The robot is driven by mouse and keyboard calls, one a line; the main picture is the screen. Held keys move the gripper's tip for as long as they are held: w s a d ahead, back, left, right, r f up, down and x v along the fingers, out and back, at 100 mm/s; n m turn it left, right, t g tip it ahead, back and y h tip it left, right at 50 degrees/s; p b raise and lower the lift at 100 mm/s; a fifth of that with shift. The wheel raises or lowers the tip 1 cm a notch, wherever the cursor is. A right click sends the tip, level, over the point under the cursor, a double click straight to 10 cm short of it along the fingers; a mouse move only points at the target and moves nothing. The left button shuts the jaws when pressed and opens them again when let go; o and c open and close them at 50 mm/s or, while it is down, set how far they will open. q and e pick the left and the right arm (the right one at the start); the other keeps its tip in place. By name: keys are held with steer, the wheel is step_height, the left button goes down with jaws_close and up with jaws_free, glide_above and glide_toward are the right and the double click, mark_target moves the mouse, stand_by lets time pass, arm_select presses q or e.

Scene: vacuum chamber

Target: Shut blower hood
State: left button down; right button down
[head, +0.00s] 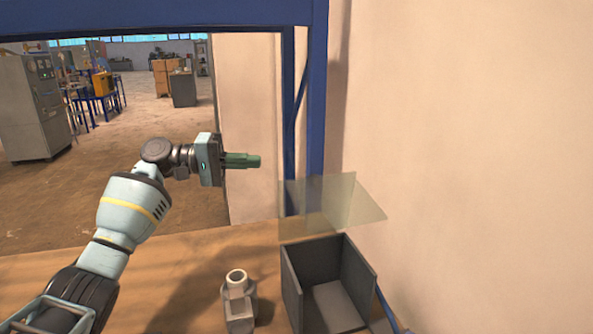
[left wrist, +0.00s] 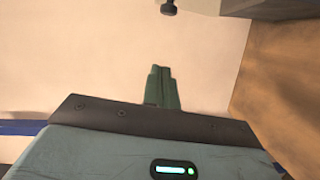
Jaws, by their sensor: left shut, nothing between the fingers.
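The blower hood (head: 359,201) is a clear, slightly greenish set of panes. It stands raised over the back of an open-topped dark grey box (head: 292,283), and the inside of the box shows. My left gripper (head: 257,161) is shut and empty, held in the air to the left of the panes and a little above them, apart from them in the picture. Its green fingers (left wrist: 161,72) also show together in the left wrist view. My right gripper is out of view.
A grey fitting with a round open top (head: 238,292) stands on the wooden table (head: 185,268), left of the box. A blue frame post (head: 316,110) rises behind the panes. A beige wall (head: 470,150) bounds the right side. The table's left part is clear.

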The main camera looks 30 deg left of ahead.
arm_select(q)
steer(key=w+d+f, duration=0.1)
steer(key=w+d, duration=0.1)
steer(key=d, duration=0.9)
steer(key=shift+w+d+b, duration=0.15)
steer(key=shift+w+b, duration=0.15)
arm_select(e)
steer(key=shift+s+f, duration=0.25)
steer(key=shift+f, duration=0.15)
arm_select(q)
steer(key=shift+d, duration=0.1)
